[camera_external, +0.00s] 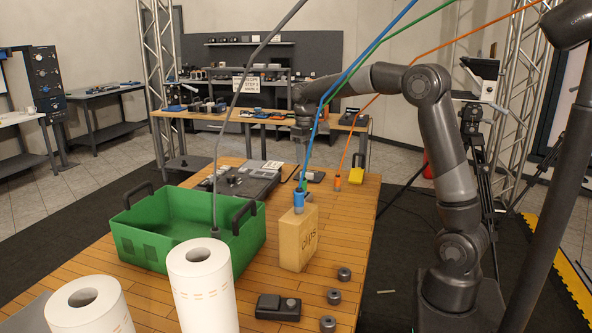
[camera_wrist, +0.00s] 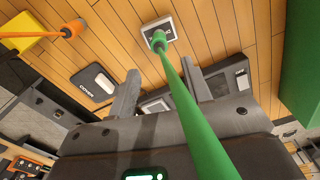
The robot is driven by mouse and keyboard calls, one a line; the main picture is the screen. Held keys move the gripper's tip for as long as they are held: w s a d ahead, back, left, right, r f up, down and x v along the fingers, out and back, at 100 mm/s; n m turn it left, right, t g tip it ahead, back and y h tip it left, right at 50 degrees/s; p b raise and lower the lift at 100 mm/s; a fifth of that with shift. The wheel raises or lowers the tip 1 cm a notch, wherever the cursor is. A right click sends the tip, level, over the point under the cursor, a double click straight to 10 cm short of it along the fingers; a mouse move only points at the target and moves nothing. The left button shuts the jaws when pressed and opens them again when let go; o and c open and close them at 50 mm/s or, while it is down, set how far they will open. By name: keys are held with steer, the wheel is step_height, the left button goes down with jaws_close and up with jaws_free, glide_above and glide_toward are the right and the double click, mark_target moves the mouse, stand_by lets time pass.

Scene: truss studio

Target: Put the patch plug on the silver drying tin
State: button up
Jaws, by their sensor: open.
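My gripper (camera_external: 301,136) is open and empty, held above the far part of the wooden table; its two fingers (camera_wrist: 161,88) show in the wrist view. A green cable crosses in front of them there, ending in a green plug (camera_wrist: 158,40) at a small grey square piece (camera_wrist: 171,28). An orange plug (camera_external: 337,183) stands on the table, also in the wrist view (camera_wrist: 72,29). A blue plug (camera_external: 299,198) sits at the top of a tan box (camera_external: 298,240). I cannot tell which plug is the patch plug. I cannot make out the silver drying tin.
A green crate (camera_external: 140,243) stands left, with a grey cable hanging down to it. White rolls (camera_external: 205,291) and several small grey round pieces (camera_external: 334,296) are in front. A yellow item (camera_external: 357,170) and dark flat equipment (camera_external: 240,178) lie farther back. Hanging cables cross the space near my arm.

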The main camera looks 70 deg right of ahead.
steer(key=s+a+r+n+t, duration=0.1)
steer(key=s+a+r+t, duration=0.15)
steer(key=s+a, duration=0.45)
steer(key=s+a+r+n+t, duration=0.1)
steer(key=s+a+r, duration=0.3)
steer(key=a, duration=0.5)
steer(key=s+a+f+t, duration=0.1)
steer(key=s+a+f, duration=0.2)
steer(key=s, duration=0.4)
steer(key=s+a+f+n+t, duration=0.1)
steer(key=s+a+f, duration=0.2)
steer(key=s+a, duration=0.2)
steer(key=s, duration=0.3)
